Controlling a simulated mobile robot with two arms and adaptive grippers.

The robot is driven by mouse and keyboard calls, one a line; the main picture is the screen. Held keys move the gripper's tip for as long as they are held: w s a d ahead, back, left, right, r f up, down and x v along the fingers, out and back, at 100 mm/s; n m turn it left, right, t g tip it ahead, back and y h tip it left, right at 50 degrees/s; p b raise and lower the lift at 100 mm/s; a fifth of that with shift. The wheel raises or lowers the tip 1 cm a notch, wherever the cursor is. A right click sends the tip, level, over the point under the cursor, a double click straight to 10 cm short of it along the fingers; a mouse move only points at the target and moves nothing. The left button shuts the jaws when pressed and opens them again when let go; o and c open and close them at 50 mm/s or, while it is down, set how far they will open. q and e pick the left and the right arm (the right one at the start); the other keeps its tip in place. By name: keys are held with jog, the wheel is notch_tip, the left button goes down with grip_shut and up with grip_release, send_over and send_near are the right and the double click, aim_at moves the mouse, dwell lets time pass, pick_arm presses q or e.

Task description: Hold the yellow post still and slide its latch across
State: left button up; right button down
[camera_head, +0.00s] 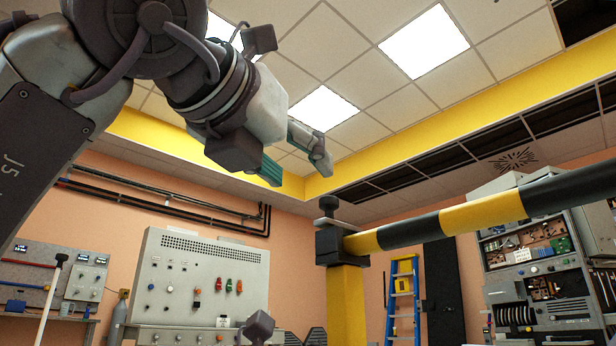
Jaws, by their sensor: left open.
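The yellow post (347,305) stands upright right of centre, its lower end cut off by the frame. A black bracket (330,242) sits at its top, with a dark knob-topped pin (328,205) rising from it. I cannot tell for sure which of these parts is the latch. My left gripper (294,167) reaches in from the upper left. It is open and empty, its green-grey fingers apart, above and left of the post top and not seen touching it. My right gripper does not show clearly.
A yellow-and-black striped bar (481,213) runs from the bracket to the right edge. A grey control panel (200,280) stands behind at left. A blue ladder (403,300) and a tool rack (540,270) stand behind at right. A small dark part (258,327) shows at the bottom.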

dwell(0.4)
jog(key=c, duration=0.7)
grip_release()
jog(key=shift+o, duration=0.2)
